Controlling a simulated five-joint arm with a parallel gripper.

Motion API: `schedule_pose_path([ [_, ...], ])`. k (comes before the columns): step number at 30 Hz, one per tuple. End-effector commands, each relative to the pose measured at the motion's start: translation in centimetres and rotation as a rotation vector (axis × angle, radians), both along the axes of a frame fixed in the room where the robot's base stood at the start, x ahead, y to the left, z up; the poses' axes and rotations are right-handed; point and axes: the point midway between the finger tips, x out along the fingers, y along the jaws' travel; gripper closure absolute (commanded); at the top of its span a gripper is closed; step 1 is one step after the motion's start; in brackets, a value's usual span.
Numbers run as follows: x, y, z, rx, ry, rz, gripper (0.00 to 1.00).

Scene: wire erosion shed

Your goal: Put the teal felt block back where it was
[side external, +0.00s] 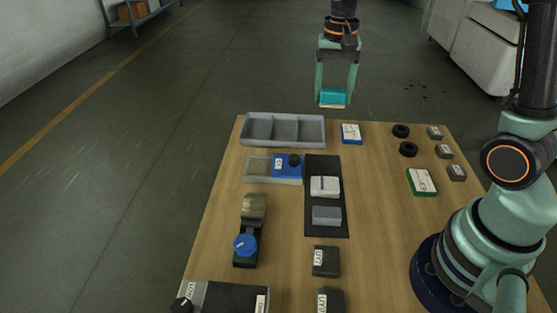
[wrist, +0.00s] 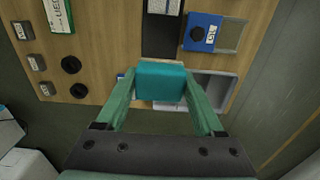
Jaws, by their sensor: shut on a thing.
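The teal felt block (side external: 333,96) has a pale underside layer. My gripper (side external: 334,92) is shut on it and holds it in the air around the far edge of the table in the side view. In the wrist view the teal block (wrist: 160,80) sits between both fingers and hides part of the table behind it. A black mat (side external: 323,166) carries a whitish block (side external: 324,186) and a grey block (side external: 326,215), with a bare strip at its far end. The frames do not show where the teal block stood before.
A grey three-compartment tray (side external: 300,145) stands at the far left, looking empty. A blue-and-white box (side external: 351,134) is beside it. A blue knobbed box (side external: 286,167), black rings (side external: 401,131), small grey blocks (side external: 444,151) and a green-edged box (side external: 421,181) stand around. Bare wood lies right of the mat.

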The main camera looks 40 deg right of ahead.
Motion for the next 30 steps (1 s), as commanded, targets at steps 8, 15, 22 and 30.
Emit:
schedule_pose_path([
  [8, -0.2, 0.1, -7.0, 0.001, 0.008, 0.003, 0.75],
  [15, -0.1, 0.1, -12.4, 0.001, 0.008, 0.004, 0.75],
  [22, 0.0, 0.1, -14.7, 0.0, 0.001, 0.004, 0.75],
  [30, 0.0, 0.1, -17.9, 0.001, 0.004, 0.004, 0.75],
])
